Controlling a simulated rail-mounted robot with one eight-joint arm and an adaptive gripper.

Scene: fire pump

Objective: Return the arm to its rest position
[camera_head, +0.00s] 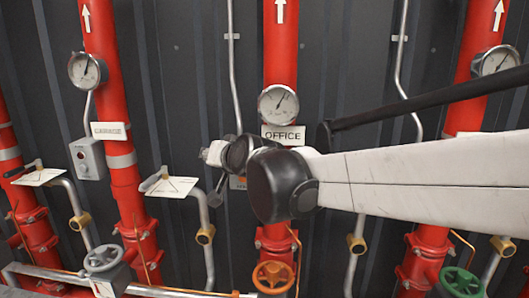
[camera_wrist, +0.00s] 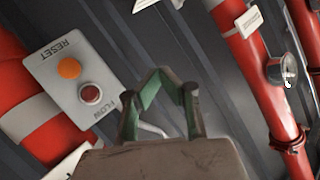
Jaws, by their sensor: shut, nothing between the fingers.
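My gripper (camera_wrist: 160,75) shows in the wrist view with its green-lined fingers drawn together at the tips. It holds nothing. A grey control box (camera_wrist: 52,78) with an orange button (camera_wrist: 69,68) marked RESET and a red button (camera_wrist: 91,93) marked FLOW lies left of the fingers, apart from them in the picture. In the head view my white arm reaches in from the right to a black joint in front of the OFFICE pipe (camera_head: 281,70). The gripper's fingers are hard to make out there.
Red pipes stand along a dark ribbed wall, with gauges such as the OFFICE gauge (camera_head: 278,104) and left gauge (camera_head: 87,70). Below are an orange handwheel (camera_head: 273,277), a green handwheel (camera_head: 461,282) and a grey handwheel (camera_head: 103,258). The control box (camera_head: 87,160) is at the left.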

